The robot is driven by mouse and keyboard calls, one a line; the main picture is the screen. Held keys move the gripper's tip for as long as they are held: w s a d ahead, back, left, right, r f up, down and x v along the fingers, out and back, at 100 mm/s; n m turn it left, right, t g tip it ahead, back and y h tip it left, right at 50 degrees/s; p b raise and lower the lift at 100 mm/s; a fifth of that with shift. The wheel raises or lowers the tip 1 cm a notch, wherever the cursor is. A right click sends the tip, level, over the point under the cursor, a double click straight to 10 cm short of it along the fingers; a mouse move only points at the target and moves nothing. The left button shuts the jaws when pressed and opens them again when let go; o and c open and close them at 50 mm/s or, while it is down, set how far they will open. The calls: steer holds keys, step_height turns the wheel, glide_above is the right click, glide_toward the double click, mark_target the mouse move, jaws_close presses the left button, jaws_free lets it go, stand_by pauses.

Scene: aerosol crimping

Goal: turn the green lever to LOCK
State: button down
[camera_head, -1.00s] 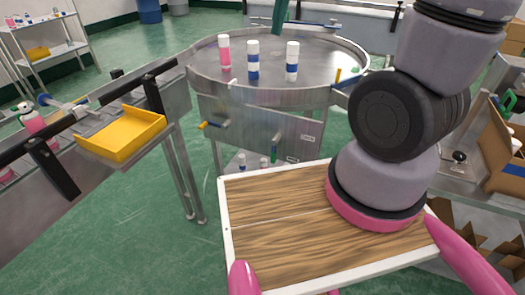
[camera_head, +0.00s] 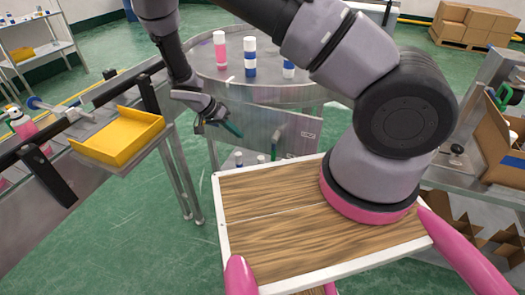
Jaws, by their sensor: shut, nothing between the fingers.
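The green lever (camera_head: 275,147) shows small on the grey metal panel (camera_head: 296,128) under the round table. It hangs roughly upright; its setting cannot be read at this size. My gripper (camera_head: 236,131) has dark green fingers and is in front of the panel, to the left of the lever and slightly higher in the picture. The fingers are shut and empty, pointing right and down. A gap shows between fingertips and lever in the picture; the depth between them is hard to tell. My gripper covers the panel's left part.
Pink and blue-banded cans, the pink one (camera_head: 220,50) leftmost, stand on the round metal table (camera_head: 290,95). An open carton (camera_head: 502,135) is at right. Small cans stand below the panel.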

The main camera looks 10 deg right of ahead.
steer(key=d+f, duration=0.3)
steer(key=s+d+f, duration=0.1)
steer(key=d+f, duration=0.1)
steer(key=d, duration=0.1)
steer(key=s+d+f, duration=0.1)
steer(key=d+f, duration=0.2)
steer(key=shift+s+d+f, duration=0.1)
steer(key=shift+f, duration=0.25)
steer(key=shift+f, duration=0.1)
